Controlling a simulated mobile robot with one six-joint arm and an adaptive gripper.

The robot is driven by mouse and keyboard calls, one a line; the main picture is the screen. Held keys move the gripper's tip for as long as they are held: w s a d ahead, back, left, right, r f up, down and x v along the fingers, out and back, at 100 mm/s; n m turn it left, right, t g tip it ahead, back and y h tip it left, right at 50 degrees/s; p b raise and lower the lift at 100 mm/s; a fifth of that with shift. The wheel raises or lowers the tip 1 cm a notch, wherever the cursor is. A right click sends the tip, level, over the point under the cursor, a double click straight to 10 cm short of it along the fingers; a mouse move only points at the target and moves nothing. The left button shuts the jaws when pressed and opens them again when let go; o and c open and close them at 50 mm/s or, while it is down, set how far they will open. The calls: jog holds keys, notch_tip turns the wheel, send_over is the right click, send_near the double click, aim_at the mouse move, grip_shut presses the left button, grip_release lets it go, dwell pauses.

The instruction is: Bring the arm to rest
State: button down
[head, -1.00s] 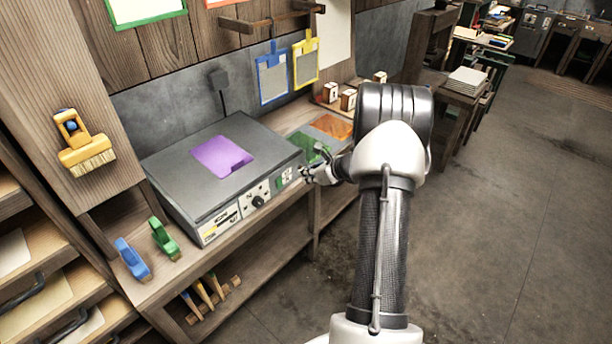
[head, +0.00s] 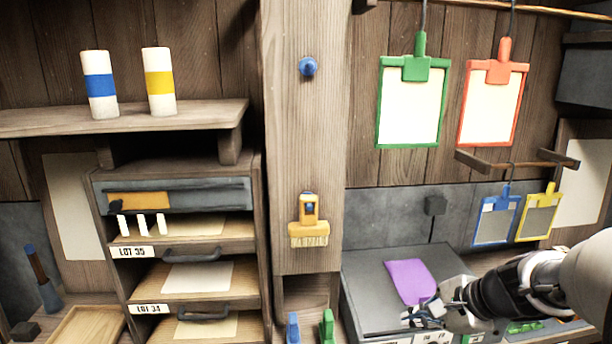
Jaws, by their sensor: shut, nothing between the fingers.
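My gripper (head: 424,314) is at the lower right of the head view, in front of the grey box-shaped machine (head: 368,280). It is small and partly blurred against the machine's front edge. Its fingers are shut with nothing between them. My arm reaches in from the right edge. A purple sheet (head: 408,281) lies flat on the machine's top, just behind the gripper. The arm hides part of the bench to the right of the machine.
A yellow brush (head: 309,222) hangs on the wooden post, below a blue peg (head: 307,67). Green (head: 412,100) and red (head: 493,100) frames hang above the bench. Blue (head: 495,220) and yellow (head: 538,215) screens hang lower. A drawer rack (head: 190,250) stands left.

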jog(key=s+a+r+n+g+h, duration=0.15)
jog(key=s+a+r+n, duration=0.25)
jog(key=s+a+n, duration=0.65)
jog(key=s+d+n+h, duration=0.1)
jog(key=s+n+h, duration=0.2)
jog(key=s+n, duration=0.4)
jog(key=s, duration=0.7)
jog(key=shift+d, duration=0.1)
